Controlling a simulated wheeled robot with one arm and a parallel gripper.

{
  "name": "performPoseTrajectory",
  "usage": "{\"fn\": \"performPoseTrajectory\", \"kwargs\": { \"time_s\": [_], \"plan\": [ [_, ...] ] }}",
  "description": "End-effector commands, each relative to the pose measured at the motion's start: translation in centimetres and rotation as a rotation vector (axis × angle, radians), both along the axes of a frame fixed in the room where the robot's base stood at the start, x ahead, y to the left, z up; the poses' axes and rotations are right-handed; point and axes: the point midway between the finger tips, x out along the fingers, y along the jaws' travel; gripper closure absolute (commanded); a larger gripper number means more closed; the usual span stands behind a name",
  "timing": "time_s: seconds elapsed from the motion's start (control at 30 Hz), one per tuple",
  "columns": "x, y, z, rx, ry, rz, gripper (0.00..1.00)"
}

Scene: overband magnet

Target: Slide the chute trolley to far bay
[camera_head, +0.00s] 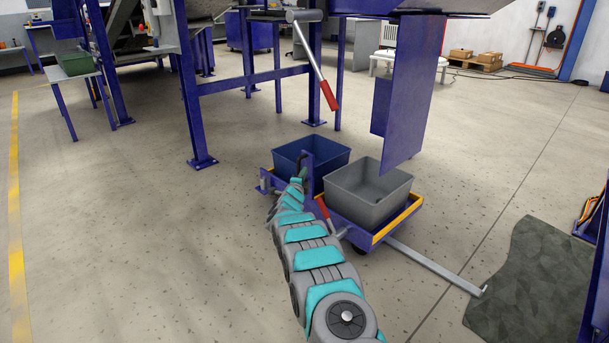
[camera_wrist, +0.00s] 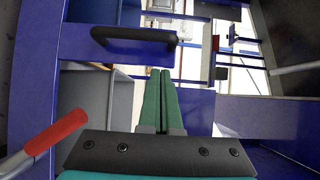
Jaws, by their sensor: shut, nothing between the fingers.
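The chute trolley (camera_head: 400,222) is a low blue frame with an orange-yellow edge, standing on the floor. It carries a blue bin (camera_head: 322,150) and a grey bin (camera_head: 372,208). A blue post (camera_head: 308,165) rises at its left side. In the wrist view a black bar handle (camera_wrist: 135,40) is fixed to blue framework. My gripper (camera_wrist: 160,72) is shut and empty, its green fingers side by side, the tips just short of the handle in the picture. Contact cannot be told. In the head view my gripper (camera_head: 298,180) is small beside the trolley's post.
A red-gripped lever (camera_head: 322,207) stands at the trolley's near side, also at lower left in the wrist view (camera_wrist: 55,132). Another red-handled lever (camera_head: 318,65) hangs above. A metal bar (camera_head: 435,266) runs along the floor toward a dark mat (camera_head: 530,285). A blue panel (camera_head: 410,90) hangs behind.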

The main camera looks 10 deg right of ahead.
Motion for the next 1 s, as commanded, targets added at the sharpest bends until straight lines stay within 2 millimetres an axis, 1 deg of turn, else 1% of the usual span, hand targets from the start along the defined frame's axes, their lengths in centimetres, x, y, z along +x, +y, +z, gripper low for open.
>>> {"fn": "performPoseTrajectory", "kwargs": {
  "time_s": [0.27,0.73,0.9,1.0],
  "plan": [
    [-2.0,0.8,0.3,-0.001,-0.001,0.002,1.0],
    [-7.1,2.7,0.0,-0.001,0.004,0.002,1.0],
    [-8.2,3.0,0.3,0.0,-0.003,0.0,1.0],
    [-8.6,3.1,0.2,-0.001,-0.002,0.0,1.0]
  ]
}}
